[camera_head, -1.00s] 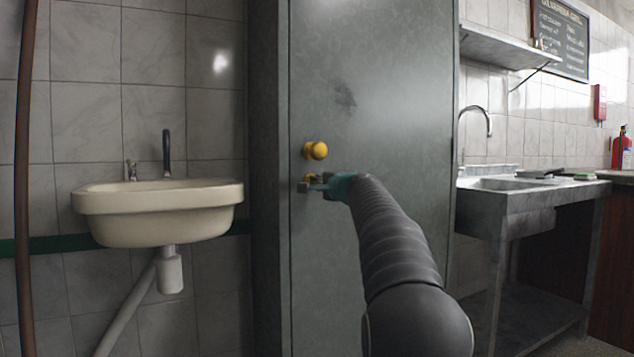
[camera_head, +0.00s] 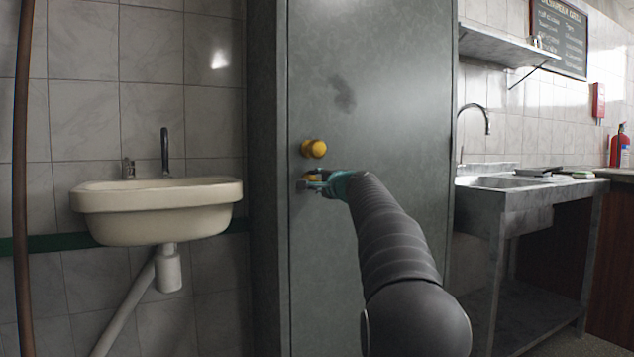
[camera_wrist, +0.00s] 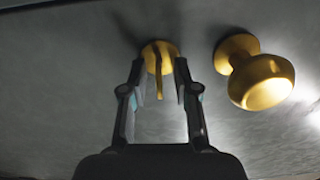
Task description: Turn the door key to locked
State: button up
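The grey metal door (camera_head: 385,110) fills the middle of the head view. A round yellow knob (camera_head: 314,149) sits near its left edge and also shows at the right in the wrist view (camera_wrist: 262,80). Just below the knob in the head view is the brass key (camera_head: 311,178), mostly hidden by my gripper. In the wrist view the key (camera_wrist: 159,82) stands out from a round brass plate. My gripper (camera_wrist: 157,72) is open, with one finger on each side of the key. A gap shows between the key and each finger.
A cream washbasin (camera_head: 157,210) hangs on the tiled wall left of the door. A metal sink counter (camera_head: 510,190) and a shelf (camera_head: 505,47) stand to the right. The knob is close beside my gripper.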

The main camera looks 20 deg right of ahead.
jog(key=shift+s, duration=0.1)
jog(key=s, duration=1.2)
jog(key=shift+d, duration=0.2)
jog(key=shift+a, duration=0.1)
